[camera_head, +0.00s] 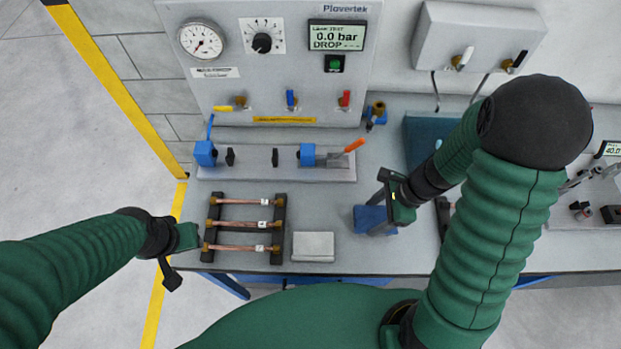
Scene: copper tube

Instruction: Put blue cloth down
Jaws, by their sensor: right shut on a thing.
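The blue cloth (369,219) is a small folded blue piece at the front of the grey bench, right of a light grey block. My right gripper (379,212) is over the cloth and shut on it. The cloth is at or just above the bench top; I cannot tell whether it touches. The gripper's fingers hide part of it. My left gripper (170,266) hangs off the bench's left front edge, empty, with its fingers apart.
A black rack (278,240) holds several copper tubes at the front left. The light grey block (313,246) sits between rack and cloth. Behind is a fixture with blue clamps (206,153) and an orange-handled lever (350,147). A gauge panel (270,85) stands at the back. A dark teal mat (423,136) lies right of centre.

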